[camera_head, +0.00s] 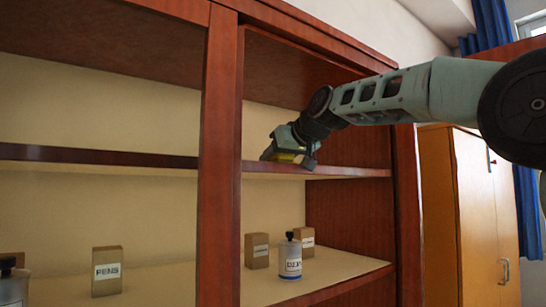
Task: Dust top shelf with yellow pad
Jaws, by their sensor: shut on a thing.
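My gripper (291,160) is inside the right bay of the wooden shelf unit, just over the upper shelf (345,171).
A dark red upright post (221,160) stands left of my gripper. On the lower shelf are a labelled bottle (290,260), small boxes (257,251) and a box marked PENS (107,271). A yellow-orange cabinet (470,215) stands at the right.

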